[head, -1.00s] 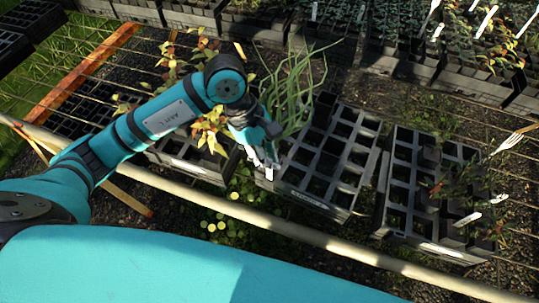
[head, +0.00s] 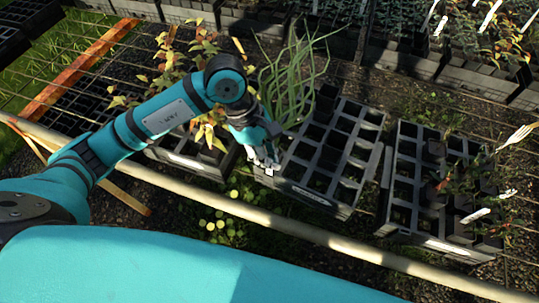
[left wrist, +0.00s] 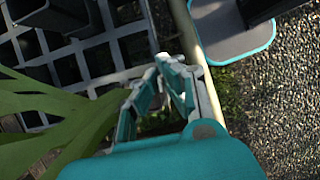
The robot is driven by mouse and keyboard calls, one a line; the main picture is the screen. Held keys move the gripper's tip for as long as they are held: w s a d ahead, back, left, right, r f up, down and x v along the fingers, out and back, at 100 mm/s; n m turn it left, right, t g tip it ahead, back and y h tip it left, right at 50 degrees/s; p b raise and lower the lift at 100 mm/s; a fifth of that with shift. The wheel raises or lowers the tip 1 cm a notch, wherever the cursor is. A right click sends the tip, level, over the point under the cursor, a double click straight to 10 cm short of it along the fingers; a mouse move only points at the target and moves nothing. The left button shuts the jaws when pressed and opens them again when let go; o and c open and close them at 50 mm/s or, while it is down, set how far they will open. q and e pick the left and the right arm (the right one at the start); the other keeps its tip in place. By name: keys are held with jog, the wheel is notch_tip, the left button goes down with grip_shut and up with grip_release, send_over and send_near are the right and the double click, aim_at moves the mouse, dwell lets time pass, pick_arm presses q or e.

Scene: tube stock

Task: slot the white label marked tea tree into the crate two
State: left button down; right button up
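My left gripper (head: 266,165) is at the front left corner of the middle black crate (head: 312,196), pointing down. In the left wrist view its fingers (left wrist: 172,66) lean together with their tips close; the gap is too small to judge. A small bright white piece shows at the fingertips in the head view, possibly part of the white label. Its writing cannot be read, and most of it is hidden. The crate's grid also shows in the left wrist view (left wrist: 103,39). The plate on the crate's front is too small to read. My right gripper is not in view.
Long green leaves (head: 290,85) rise beside the gripper and cross the left wrist view. Another crate (head: 398,233) with seedlings and white labels (head: 474,216) stands at the right. A leafy crate (head: 190,160) stands at the left. A pale rail (head: 300,229) runs along the front.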

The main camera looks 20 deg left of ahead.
pick_arm(q)
jog(key=shift+f+b, duration=0.25)
jog(key=shift+b, duration=0.2)
jog(key=c, duration=1.4)
grip_release()
jog(key=shift+r, duration=0.1)
jog(key=v, duration=1.2)
